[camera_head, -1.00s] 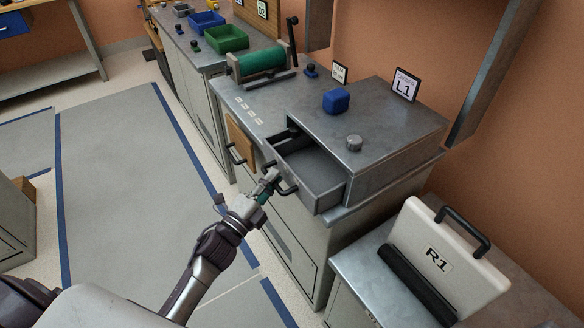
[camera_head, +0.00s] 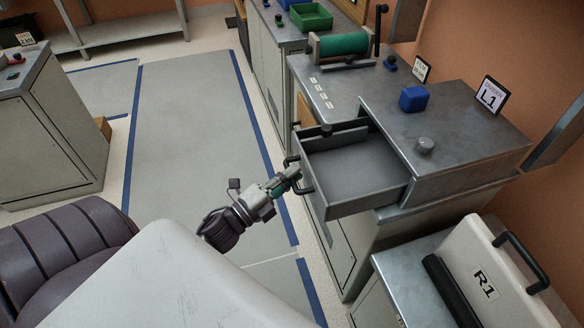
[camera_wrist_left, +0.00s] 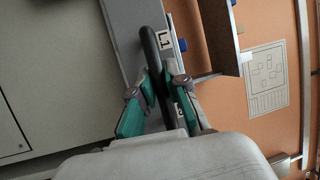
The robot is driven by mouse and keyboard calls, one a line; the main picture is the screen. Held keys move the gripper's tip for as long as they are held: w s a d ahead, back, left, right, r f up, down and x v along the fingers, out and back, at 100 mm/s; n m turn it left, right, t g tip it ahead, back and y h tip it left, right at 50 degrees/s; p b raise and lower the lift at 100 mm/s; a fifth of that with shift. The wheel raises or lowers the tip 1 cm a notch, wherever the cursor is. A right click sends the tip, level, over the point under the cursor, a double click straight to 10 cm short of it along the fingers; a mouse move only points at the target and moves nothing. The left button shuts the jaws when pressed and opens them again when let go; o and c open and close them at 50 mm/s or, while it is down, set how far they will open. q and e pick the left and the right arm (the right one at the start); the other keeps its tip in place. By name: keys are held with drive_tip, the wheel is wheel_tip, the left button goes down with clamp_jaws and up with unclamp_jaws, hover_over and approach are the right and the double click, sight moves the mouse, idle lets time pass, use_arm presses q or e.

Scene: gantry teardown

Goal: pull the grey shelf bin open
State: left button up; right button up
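The grey shelf bin (camera_head: 352,176) is a drawer-like box pulled well out of the grey metal housing (camera_head: 455,130) in the head view. A dark bar lies inside it near its left wall. My left gripper (camera_head: 291,176) is at the dark handle (camera_head: 306,181) on the bin's front. In the left wrist view its two green-padded fingers (camera_wrist_left: 155,103) stand on either side of the dark handle bar (camera_wrist_left: 155,62), close against it. The fingertips are partly hidden in the head view. My right gripper is not in view.
A white R1 case (camera_head: 490,275) stands at lower right. The floor (camera_head: 185,130) left of the bench is clear.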

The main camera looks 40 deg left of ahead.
use_arm(q)
drive_tip(key=shift+o, duration=0.6)
drive_tip(key=v, duration=1.2)
drive_tip(key=s+f+n+g+y+p, duration=0.15)
drive_tip(key=f+n+g+y, duration=0.35)
drive_tip(key=f, duration=0.9)
drive_tip(key=s+f+n+g, duration=0.2)
drive_tip(key=f+n, duration=0.4)
drive_tip(key=f, duration=0.7)
drive_tip(key=s+d+f+n+g, duration=0.3)
drive_tip(key=s+d+f+g, duration=0.1)
drive_tip(key=s+f, duration=0.5)
drive_tip(key=s+d+f+n+g, duration=0.3)
drive_tip(key=s+f+g, duration=0.4)
drive_tip(key=s+f, duration=0.3)
drive_tip(key=s+d, duration=0.1)
drive_tip(key=s, duration=0.2)
drive_tip(key=shift+d+f+n+p, duration=0.2)
drive_tip(key=shift+f+n+p, duration=0.1)
drive_tip(key=shift+n, duration=0.1)
